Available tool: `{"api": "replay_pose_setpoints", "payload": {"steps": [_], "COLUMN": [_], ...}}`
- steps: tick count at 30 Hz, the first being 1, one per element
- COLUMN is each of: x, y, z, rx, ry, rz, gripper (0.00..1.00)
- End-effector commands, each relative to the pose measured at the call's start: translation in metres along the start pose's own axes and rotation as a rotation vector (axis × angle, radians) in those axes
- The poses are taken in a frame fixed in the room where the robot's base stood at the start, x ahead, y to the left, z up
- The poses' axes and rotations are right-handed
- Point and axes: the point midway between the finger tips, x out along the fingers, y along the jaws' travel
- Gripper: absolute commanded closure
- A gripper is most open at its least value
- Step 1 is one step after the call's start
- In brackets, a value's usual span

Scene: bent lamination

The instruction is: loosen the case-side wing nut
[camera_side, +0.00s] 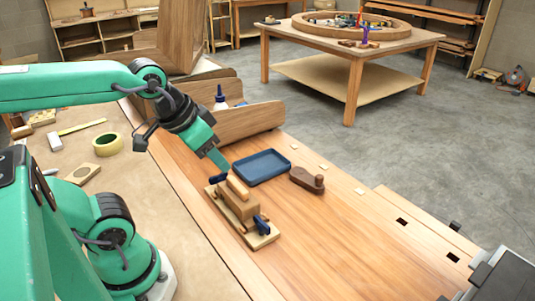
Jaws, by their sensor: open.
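A small wooden clamping jig lies on the bench, with a pale base plate (265,238) and a wooden block (240,204) on it. A dark blue wing nut (219,178) sits at its far end, and a second dark blue wing nut (262,223) sits at its near end. The view does not show plainly which one is the case-side nut. My gripper (219,161) points down just above the far wing nut. Its fingers look open, with nothing seen between them; whether they touch the nut is unclear.
A blue tray (262,167) and a dark wooden block with a knob (307,180) stand right of the jig. A tape roll (108,145) lies left. The bench's right front is mostly clear.

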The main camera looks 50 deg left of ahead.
Motion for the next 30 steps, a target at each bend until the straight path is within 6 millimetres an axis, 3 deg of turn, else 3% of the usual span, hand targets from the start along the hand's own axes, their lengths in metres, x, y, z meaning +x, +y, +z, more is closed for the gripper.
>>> {"api": "replay_pose_setpoints", "payload": {"steps": [11,30], "x": [0.018,0.11], "y": [0.004,0.023], "z": [-0.008,-0.024], "rx": [0.182,0.978], "ry": [-0.071,-0.326], "rz": [0.013,0.188], "gripper": [0.57,0.57]}}
